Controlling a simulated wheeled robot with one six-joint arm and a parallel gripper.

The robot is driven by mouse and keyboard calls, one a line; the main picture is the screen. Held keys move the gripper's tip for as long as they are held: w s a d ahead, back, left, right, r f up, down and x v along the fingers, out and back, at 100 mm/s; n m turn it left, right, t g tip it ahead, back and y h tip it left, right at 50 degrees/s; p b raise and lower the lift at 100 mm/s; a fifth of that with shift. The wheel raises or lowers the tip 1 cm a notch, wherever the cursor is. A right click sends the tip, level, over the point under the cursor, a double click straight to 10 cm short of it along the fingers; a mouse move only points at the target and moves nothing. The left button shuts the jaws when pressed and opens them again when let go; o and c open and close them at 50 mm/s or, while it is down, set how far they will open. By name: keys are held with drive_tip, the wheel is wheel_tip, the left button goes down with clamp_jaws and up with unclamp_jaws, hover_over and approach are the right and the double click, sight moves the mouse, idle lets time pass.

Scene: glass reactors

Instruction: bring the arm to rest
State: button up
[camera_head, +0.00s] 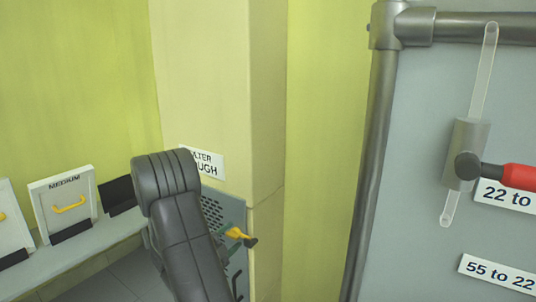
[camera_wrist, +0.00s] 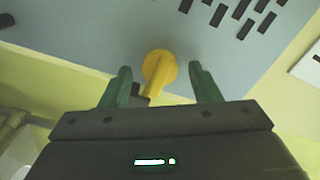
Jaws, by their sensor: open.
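My gripper (camera_wrist: 160,80) shows in the wrist view with its two green fingers apart. A yellow handle (camera_wrist: 158,68) with a round end lies in the gap between the fingers, and I see space on both sides of it. The handle is on a grey panel (camera_wrist: 110,40) with dark slots. In the head view the yellow handle (camera_head: 236,233) with a dark end shows on the grey perforated panel (camera_head: 213,212). My dark arm reaches down in front of this panel and hides part of it.
A shelf (camera_head: 90,258) at the left holds white plates with yellow handles, one marked MEDIUM (camera_head: 62,205). A pale column (camera_head: 215,90) stands behind my arm. At the right is a metal pipe frame (camera_head: 375,160) with a glass tube valve and red handle (camera_head: 508,176).

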drive_tip(key=shift+r+n+p, duration=0.15)
drive_tip(key=shift+n+p, duration=0.95)
drive_tip(key=shift+p, duration=0.6)
drive_tip(key=shift+r+n+p, duration=0.1)
drive_tip(key=shift+n+p, duration=1)
drive_tip(key=shift+p, duration=0.55)
drive_tip(key=v, duration=1.1)
drive_tip(key=shift+s+f+p, duration=0.2)
drive_tip(key=shift+f+p, duration=0.05)
drive_tip(key=shift+p, duration=0.1)
drive_tip(key=shift+a, duration=0.1)
